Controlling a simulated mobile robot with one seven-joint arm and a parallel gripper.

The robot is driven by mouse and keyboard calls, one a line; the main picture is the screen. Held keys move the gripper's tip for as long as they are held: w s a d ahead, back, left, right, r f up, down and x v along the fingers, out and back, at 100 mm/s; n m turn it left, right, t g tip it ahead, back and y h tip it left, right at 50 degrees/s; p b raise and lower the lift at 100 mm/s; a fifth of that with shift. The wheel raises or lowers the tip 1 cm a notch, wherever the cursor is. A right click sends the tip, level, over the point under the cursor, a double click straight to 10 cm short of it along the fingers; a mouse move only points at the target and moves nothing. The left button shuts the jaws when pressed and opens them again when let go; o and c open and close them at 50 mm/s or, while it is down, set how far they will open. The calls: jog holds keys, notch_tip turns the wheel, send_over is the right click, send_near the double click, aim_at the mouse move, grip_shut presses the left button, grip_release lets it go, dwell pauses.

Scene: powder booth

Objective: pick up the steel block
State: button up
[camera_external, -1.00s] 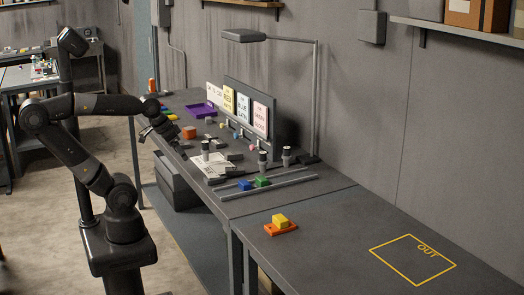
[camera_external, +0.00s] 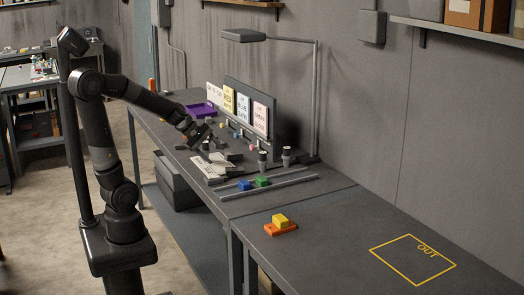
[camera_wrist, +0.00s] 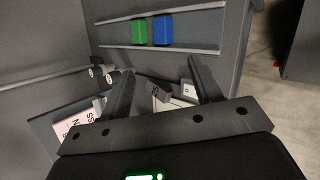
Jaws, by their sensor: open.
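My gripper (camera_external: 203,138) is over the middle of the long bench, pointing down and to the right. In the wrist view its two fingers (camera_wrist: 160,68) are apart, with nothing held between them. A small grey block (camera_external: 233,156), which may be the steel block, lies on the bench just right of and below the gripper. In the wrist view a grey piece (camera_wrist: 153,97) shows between the fingers, beside white paper. It is partly hidden by the gripper, and I cannot tell for certain whether it is the steel block.
A green block (camera_external: 262,181) and a blue block (camera_external: 244,185) sit between two rails. Black cylinders with pale tops (camera_external: 286,151) stand beyond the grey block. A lamp (camera_external: 245,35) and upright signs (camera_external: 260,118) line the back. A yellow block (camera_external: 280,219) rests on an orange one.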

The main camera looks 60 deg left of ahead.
aim_at(235, 168)
jog(key=w+a+f+n, duration=0.3)
jog(key=n, duration=0.1)
jog(key=w+a+f+n+t+y, duration=0.1)
jog(key=w+a+f+n, duration=0.2)
jog(key=a+n, duration=0.1)
jog(key=w+a+f+n+y, duration=0.1)
jog(key=w+a+f+n, duration=0.2)
jog(key=n, duration=0.1)
jog(key=shift+a+f+n, duration=0.2)
jog(key=shift+f+n, duration=0.1)
jog(key=shift+f, duration=0.1)
jog(key=shift+a+x, duration=0.15)
jog(key=shift+x, duration=1.2)
jog(key=shift+a+x, duration=0.2)
jog(key=shift+x, duration=1.1)
jog(key=shift+w+r, duration=0.1)
jog(key=shift+w, duration=0.1)
jog(key=shift+t, duration=0.3)
grip_shut()
jog(key=shift+r, duration=0.1)
